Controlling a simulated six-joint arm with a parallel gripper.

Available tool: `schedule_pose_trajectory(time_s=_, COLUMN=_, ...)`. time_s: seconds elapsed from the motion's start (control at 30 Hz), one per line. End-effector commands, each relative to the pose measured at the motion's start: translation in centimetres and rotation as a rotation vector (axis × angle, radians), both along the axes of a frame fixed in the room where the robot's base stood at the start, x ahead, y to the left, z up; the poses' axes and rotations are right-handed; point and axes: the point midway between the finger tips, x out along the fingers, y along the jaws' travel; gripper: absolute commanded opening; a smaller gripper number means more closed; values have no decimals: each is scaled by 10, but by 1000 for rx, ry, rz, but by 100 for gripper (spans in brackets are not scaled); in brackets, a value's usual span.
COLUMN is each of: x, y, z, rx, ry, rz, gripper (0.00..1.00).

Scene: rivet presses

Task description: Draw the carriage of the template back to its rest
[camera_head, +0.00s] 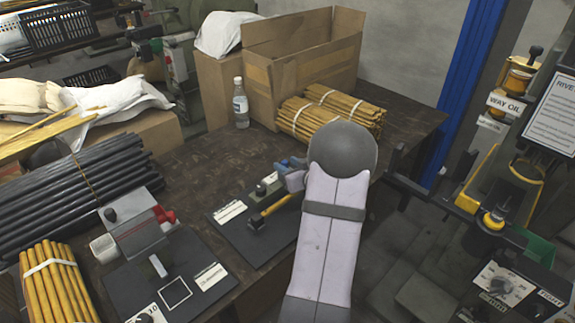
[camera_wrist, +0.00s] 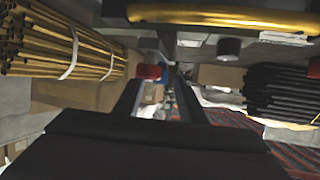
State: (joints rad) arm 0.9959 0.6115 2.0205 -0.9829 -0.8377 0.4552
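A dark board (camera_head: 228,226) on the bench carries a small fixture with a pale block and black knob (camera_head: 261,188) and a yellow bar (camera_head: 275,207). I take this for the template and its carriage, but cannot be sure. My gripper (camera_head: 284,172) is at the block's right, close to it; contact cannot be told. In the wrist view, a golden bar (camera_wrist: 225,17) crosses the top, with a dark knob (camera_wrist: 229,48) below it. The fingers (camera_wrist: 158,85) stand apart with background showing between them. A red piece shows at the left fingertip. My forearm hides the area right of the board.
Left stands another board (camera_head: 200,285) with a red-handled fixture. Black rods (camera_head: 75,190), yellow rod bundles (camera_head: 335,105), a bottle (camera_head: 240,103) and a cardboard box (camera_head: 300,60) surround the work area. A press (camera_head: 500,220) stands right, beyond the bench edge.

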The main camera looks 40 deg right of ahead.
Motion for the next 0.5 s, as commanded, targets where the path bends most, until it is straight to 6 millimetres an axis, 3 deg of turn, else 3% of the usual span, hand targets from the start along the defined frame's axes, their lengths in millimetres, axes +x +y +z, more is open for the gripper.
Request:
schedule_pose_trajectory(time_s=0.33, x=4, y=-1, z=-2, rx=0, ry=0, rz=0, gripper=37)
schedule_pose_trajectory(time_s=0.37, x=4, y=-1, z=-2, rx=0, ry=0, rz=0, gripper=34)
schedule_pose_trajectory(time_s=0.5, x=4, y=-1, z=-2, rx=0, ry=0, rz=0, gripper=1)
